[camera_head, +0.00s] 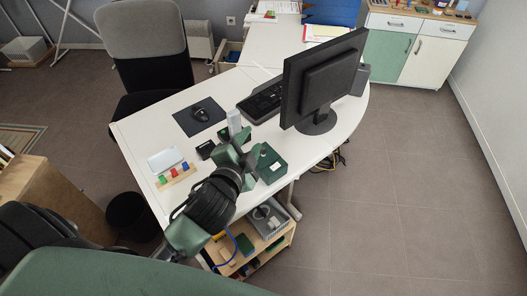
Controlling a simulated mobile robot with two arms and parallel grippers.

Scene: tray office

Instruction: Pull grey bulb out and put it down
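My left gripper (241,150) reaches in from the lower left over the near part of the white desk (150,130). A light grey upright piece (234,122) shows just beyond the gripper. I cannot tell whether it is the grey bulb or whether the gripper touches it. A dark green open box (271,167) sits on the desk just right of the gripper; its contents are too small and dark to make out. The fingertips are small and partly hidden by the wrist, so their opening does not show. My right gripper is not in view.
A black monitor (322,82) and keyboard (262,101) stand beyond the gripper. A mouse (201,114), a white device (165,159) and a wooden block with coloured pegs (177,175) lie left. A low wooden shelf (270,243) stands below the desk edge.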

